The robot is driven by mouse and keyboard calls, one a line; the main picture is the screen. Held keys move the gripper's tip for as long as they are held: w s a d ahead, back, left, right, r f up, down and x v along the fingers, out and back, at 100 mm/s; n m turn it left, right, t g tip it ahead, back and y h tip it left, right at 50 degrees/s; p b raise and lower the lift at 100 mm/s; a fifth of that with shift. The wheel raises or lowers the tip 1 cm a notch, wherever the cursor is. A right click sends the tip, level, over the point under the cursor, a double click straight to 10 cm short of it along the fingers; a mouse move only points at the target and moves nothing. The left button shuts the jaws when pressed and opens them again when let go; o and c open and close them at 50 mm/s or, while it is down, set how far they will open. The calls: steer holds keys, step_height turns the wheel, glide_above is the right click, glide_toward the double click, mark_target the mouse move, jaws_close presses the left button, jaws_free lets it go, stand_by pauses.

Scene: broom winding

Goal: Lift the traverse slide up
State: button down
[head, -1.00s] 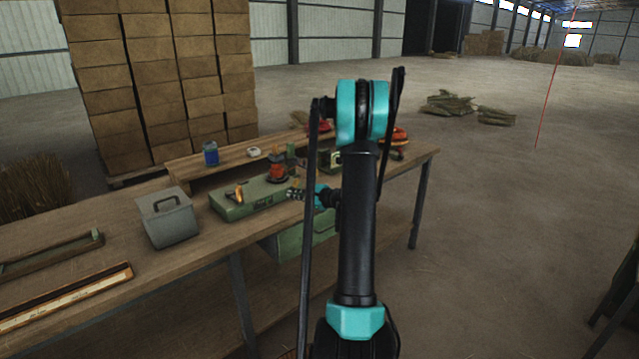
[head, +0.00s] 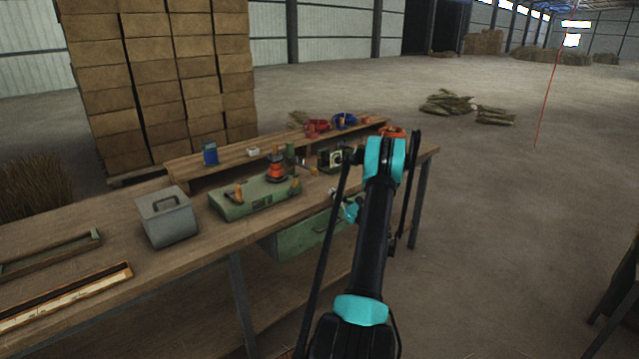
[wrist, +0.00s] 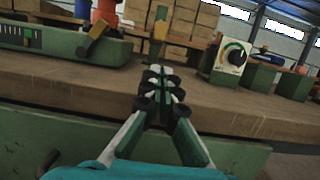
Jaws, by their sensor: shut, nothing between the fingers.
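The green winding machine (head: 240,206) sits on the workbench, with an orange-red spool (head: 276,172) on top and an orange-handled lever (head: 238,192) at its left. A small orange-yellow upright piece (head: 295,186) stands at its right end; it looks like the traverse slide, but I cannot be sure. In the wrist view this upright piece (wrist: 159,32) is straight beyond the fingertips, apart from them. My gripper (wrist: 161,76) is shut and empty, in front of the bench edge. In the head view my arm mostly hides it.
A dial box (wrist: 232,58) stands to the right of the upright piece. A grey lidded box (head: 168,222) and long trays (head: 70,295) lie left. A green drawer unit (head: 300,240) hangs under the bench.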

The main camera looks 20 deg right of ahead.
steer(key=x, duration=1)
steer(key=shift+r, duration=0.1)
steer(key=shift+r, duration=1.8)
